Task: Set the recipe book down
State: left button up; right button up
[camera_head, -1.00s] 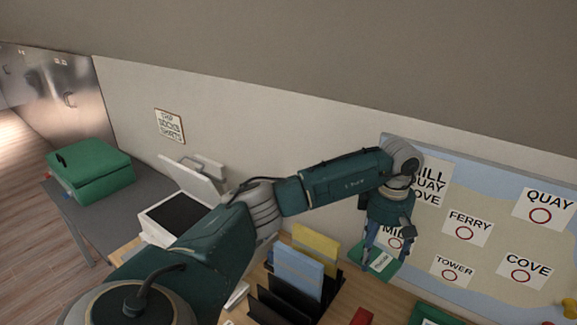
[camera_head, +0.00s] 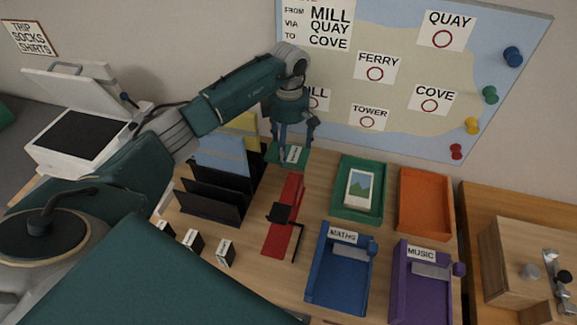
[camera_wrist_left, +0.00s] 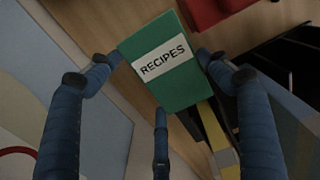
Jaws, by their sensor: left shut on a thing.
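The green recipe book (camera_head: 302,159) with a white "RECIPES" label is held above the back of the wooden desk (camera_head: 325,178), in front of the map board. It also shows in the left wrist view (camera_wrist_left: 181,90), label facing the camera. My left gripper (camera_head: 294,147) is shut on it, with blue fingers at its sides and one at its lower edge in the wrist view. I cannot tell the gap between book and desk. My right gripper is not in view.
A black file rack (camera_head: 215,198) with blue and yellow folders stands left of the book. A red strip (camera_head: 285,225) with a black stand lies in front. Green (camera_head: 345,213), orange (camera_head: 425,203), blue (camera_head: 325,285) and purple (camera_head: 408,300) trays stand to the right; the orange one is empty.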

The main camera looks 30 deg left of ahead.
aim_at(289, 159)
pick_arm(q)
jog(key=shift+w+f+b, duration=0.1)
jog(key=shift+f+b, duration=1.35)
jog(key=shift+f, duration=1.3)
jog(key=shift+f, duration=0.1)
jog(key=o, duration=1.2)
